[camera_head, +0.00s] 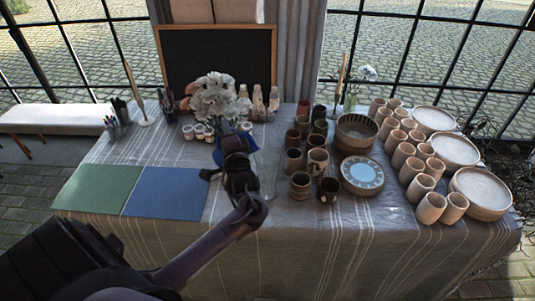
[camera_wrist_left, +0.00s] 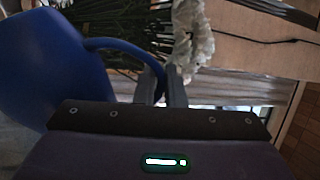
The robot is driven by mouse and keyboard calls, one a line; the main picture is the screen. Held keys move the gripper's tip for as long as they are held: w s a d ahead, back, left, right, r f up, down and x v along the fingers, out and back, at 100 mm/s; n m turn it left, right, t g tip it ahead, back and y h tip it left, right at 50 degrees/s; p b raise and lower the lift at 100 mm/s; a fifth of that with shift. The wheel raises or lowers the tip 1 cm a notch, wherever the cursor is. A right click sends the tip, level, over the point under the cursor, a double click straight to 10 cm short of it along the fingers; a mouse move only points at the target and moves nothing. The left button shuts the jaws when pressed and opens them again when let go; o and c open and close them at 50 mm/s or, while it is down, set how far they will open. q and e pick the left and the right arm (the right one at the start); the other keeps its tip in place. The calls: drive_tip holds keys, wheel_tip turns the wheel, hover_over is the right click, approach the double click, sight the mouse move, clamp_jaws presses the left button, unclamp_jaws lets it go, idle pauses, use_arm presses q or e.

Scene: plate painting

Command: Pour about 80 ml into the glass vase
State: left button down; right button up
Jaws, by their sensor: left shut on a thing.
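My left gripper (camera_head: 238,165) is over the table's front middle, just in front of a white flower bouquet (camera_head: 215,98). It is shut on the handle of a blue jug (camera_wrist_left: 50,60), which fills the left of the wrist view. In the head view only bits of blue (camera_head: 219,155) show around the gripper. White blossoms (camera_wrist_left: 190,35) and dark green stems (camera_wrist_left: 125,25) are close beyond the jug. The bouquet's container is hidden behind my gripper. A small clear glass vase (camera_head: 350,102) with a pale flower stands at the back right. The jug's spout and any water are hidden. My right gripper is out of view.
Several cups (camera_head: 300,185), a bowl (camera_head: 356,132) and a blue-centred plate (camera_head: 362,175) stand right of my gripper. Small paint jars (camera_head: 198,131) and bottles (camera_head: 273,98) are near the bouquet. Green (camera_head: 98,188) and blue mats (camera_head: 166,193) lie clear at left.

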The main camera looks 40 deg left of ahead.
sight(217, 144)
use_arm(q)
drive_tip(key=shift+w+d+r+m, duration=0.25)
drive_tip(key=shift+r+m, duration=0.15)
idle(0.8)
drive_tip(key=s+a+f+n, duration=0.1)
drive_tip(key=n, duration=0.1)
drive_tip(key=s+f+n+b, duration=0.1)
drive_tip(key=f+n, duration=0.1)
drive_tip(key=s+a+f+n+g+b, duration=0.1)
drive_tip(key=f+n, duration=0.1)
drive_tip(key=shift+a+f, duration=0.1)
drive_tip(key=shift+a, duration=0.35)
drive_tip(key=shift+s+a+f+n+b, duration=0.45)
drive_tip(key=shift+s+f+n, duration=0.1)
drive_tip(key=shift+n, duration=0.15)
drive_tip(key=shift+s+a+f+n, duration=0.15)
drive_tip(key=shift+s+a+n, duration=0.05)
drive_tip(key=shift+a+n, duration=0.1)
drive_tip(key=shift+d, duration=0.1)
drive_tip(key=shift+f, duration=0.1)
idle(0.4)
